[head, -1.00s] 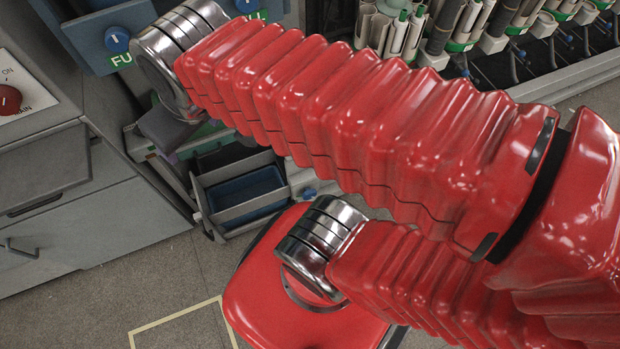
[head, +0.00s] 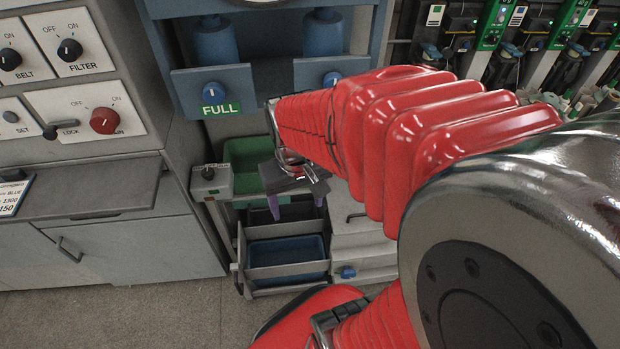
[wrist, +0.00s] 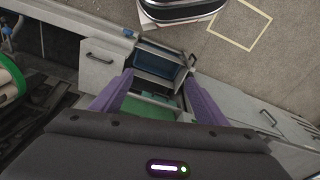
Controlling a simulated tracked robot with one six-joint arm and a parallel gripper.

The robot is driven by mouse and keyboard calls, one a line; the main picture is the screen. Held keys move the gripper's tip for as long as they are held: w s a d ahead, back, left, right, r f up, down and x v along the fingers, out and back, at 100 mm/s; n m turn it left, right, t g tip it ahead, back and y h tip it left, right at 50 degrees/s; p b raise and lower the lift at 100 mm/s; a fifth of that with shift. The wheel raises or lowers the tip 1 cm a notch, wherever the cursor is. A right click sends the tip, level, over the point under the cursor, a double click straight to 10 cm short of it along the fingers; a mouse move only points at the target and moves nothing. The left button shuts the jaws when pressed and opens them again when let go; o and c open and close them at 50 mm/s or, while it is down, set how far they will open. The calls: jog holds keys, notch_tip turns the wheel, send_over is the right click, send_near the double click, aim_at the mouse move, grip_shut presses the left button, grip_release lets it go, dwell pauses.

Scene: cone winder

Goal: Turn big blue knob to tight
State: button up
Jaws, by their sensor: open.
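My gripper (head: 297,207) hangs in front of the winder with its two purple fingers apart, pointing down, and nothing between them. Its fingers (wrist: 158,77) also show apart in the wrist view, over the bins. A round blue knob (head: 213,88) sits above a green FULL label, up and left of my gripper. A second blue knob (head: 332,79) sits to its right, partly hidden by my arm. A smaller blue knob (head: 348,272) is low on the grey drawers. I cannot tell which knob is the big one, and no tight mark is readable. My gripper touches none of them.
A green bin (head: 240,160) is just behind my gripper, and a blue bin (head: 286,252) is below it. A control panel with a red knob (head: 104,121) is at the left. Spindle units (head: 500,40) line the back right. Bare floor (head: 120,305) shows at the lower left.

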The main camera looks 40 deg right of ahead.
jog(key=s+d+f+m+g, duration=0.15)
jog(key=d+f, duration=0.25)
jog(key=f, duration=0.4)
jog(key=s+d+f+m+y, duration=0.1)
jog(key=s+d+f, duration=0.1)
jog(key=d+f, duration=0.35)
jog(key=s+d+f+m+g, duration=0.1)
jog(key=d+f, duration=0.2)
jog(key=f, duration=0.7)
jog(key=s+d+f+y, duration=0.1)
jog(key=s+f, duration=0.2)
jog(key=f, duration=0.3)
jog(key=s+d+f, duration=0.1)
jog(key=s+f, duration=0.2)
jog(key=f, duration=0.4)
jog(key=t+h, duration=0.4)
jog(key=t, duration=0.2)
send_near(349, 274)
notch_tip(349, 274, up, 4)
jog(key=shift+s+a+f+n, duration=0.2)
jog(key=shift+s+f+n, duration=0.05)
jog(key=shift+s+n, duration=0.2)
jog(key=shift+g, duration=0.25)
jog(key=x, duration=1.4)
